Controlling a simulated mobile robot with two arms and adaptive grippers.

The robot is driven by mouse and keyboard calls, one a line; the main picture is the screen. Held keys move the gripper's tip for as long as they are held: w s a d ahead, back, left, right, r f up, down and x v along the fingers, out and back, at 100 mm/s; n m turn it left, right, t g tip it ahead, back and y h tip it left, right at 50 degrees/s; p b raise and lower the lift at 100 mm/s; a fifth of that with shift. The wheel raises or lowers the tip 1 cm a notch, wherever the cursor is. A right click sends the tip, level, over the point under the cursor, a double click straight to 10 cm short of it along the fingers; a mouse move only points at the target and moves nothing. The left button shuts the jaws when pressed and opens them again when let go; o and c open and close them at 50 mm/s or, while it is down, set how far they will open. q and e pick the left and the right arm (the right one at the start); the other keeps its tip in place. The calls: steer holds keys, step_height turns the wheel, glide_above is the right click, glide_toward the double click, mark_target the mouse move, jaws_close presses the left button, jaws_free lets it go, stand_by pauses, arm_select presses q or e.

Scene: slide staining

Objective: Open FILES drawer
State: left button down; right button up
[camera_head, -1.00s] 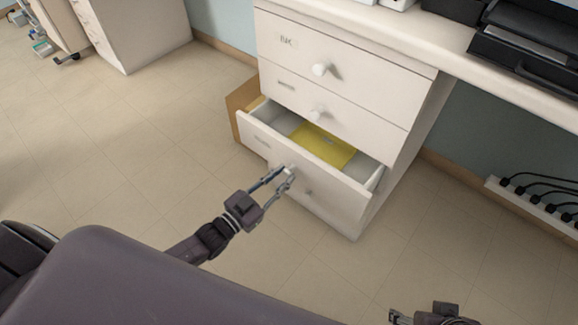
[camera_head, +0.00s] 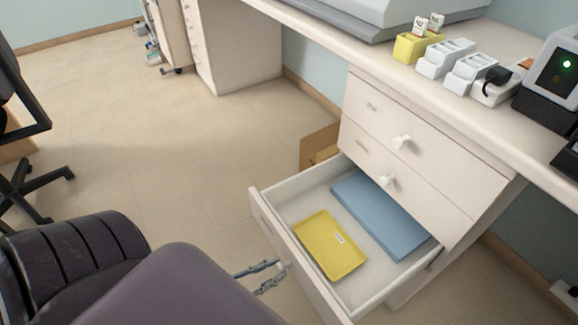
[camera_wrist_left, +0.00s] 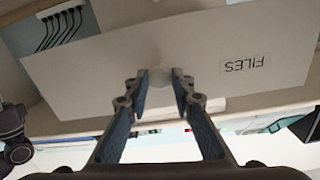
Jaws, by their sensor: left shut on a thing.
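The FILES drawer (camera_head: 285,232) is the lowest drawer of the white cabinet and stands pulled far out. A yellow tray (camera_head: 330,246) and a blue folder-like item (camera_head: 380,215) lie inside it. My left gripper (camera_head: 277,274) is at the drawer front, shut on its round white knob (camera_wrist_left: 182,80). In the left wrist view the FILES label (camera_wrist_left: 246,65) appears upside down on the drawer front, to the right of the fingers (camera_wrist_left: 160,92). My right gripper is not in view.
Two upper drawers with white knobs (camera_head: 402,141) are shut. A cardboard box (camera_head: 318,146) stands on the floor beside the cabinet. The desk above holds a yellow slide holder (camera_head: 412,47) and white racks. A dark chair (camera_head: 28,180) is at the left; floor between is clear.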

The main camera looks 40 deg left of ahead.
arm_select(q)
steer(key=shift+v, duration=1)
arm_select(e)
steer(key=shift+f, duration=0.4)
arm_select(q)
steer(key=shift+d, duration=0.1)
steer(key=c, duration=1.7)
jaws_free()
steer(key=shift+o, duration=0.2)
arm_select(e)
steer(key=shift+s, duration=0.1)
arm_select(q)
steer(key=v, duration=1.2)
